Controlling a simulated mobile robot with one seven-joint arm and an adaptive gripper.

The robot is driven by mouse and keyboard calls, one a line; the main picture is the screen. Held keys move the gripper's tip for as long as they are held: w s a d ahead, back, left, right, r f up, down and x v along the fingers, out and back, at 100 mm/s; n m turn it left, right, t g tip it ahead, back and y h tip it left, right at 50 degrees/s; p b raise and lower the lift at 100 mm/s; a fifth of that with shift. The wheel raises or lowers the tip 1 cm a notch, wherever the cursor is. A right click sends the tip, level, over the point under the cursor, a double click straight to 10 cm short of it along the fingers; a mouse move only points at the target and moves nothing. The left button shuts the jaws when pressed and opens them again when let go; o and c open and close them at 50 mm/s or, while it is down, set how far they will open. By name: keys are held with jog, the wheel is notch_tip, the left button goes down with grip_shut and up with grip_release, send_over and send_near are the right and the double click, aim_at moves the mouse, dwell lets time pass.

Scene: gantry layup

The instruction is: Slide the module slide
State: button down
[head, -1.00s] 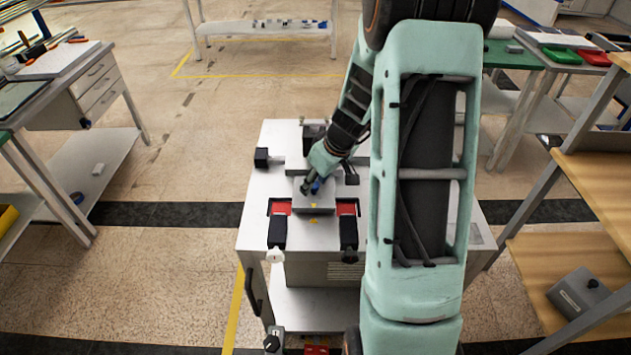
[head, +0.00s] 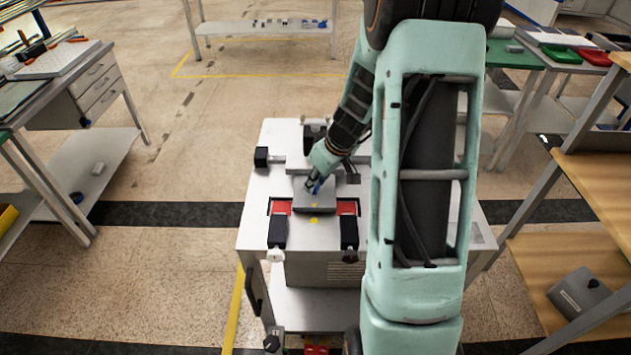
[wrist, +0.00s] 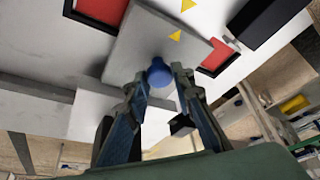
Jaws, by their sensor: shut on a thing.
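The module slide is a grey flat plate (head: 326,203) on top of the white cabinet in the head view. It also fills the upper middle of the wrist view (wrist: 135,52). A round blue knob (wrist: 159,74) stands on it. My gripper (head: 314,187) is at the plate, its fingers closed around the knob; in the wrist view (wrist: 160,76) a fingertip lies on each side of it. A yellow triangle (wrist: 175,36) on the plate lies apart from another yellow triangle (wrist: 187,5) on the surface beyond. The fingers partly hide the knob in the head view.
Red pads (head: 281,207) with black clamps (head: 277,232) flank the plate's near side, left and right. A black block (head: 261,157) stands at the cabinet's left edge. Side benches (head: 60,72) and a wooden shelf (head: 600,175) stand apart from the cabinet.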

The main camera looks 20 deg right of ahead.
jog(key=s+d+b, duration=0.1)
jog(key=d+b, duration=0.2)
jog(key=d, duration=0.1)
jog(key=s+d+b, duration=0.2)
jog(key=d+b, duration=0.1)
jog(key=d, duration=0.2)
jog(key=s+d+b, duration=0.2)
jog(key=d+b, duration=0.1)
jog(key=d, duration=0.1)
jog(key=shift+s+d+f, duration=0.15)
jog(key=shift+s+f, duration=0.1)
jog(key=shift+f, duration=0.15)
jog(key=s+d+b, duration=0.1)
jog(key=s+d, duration=0.1)
jog(key=d, duration=0.3)
jog(key=s+d+b, duration=0.1)
jog(key=s+d, duration=0.1)
jog(key=d, duration=0.2)
jog(key=s+d+r+b, duration=0.1)
jog(key=s+d, duration=0.1)
jog(key=d, duration=0.3)
jog(key=shift+s+d, duration=0.15)
jog(key=shift+d, duration=0.15)
jog(key=c, duration=1.7)
grip_release()
jog(key=shift+d, duration=0.15)
jog(key=v, duration=1.2)
jog(key=shift+s+f, duration=0.1)
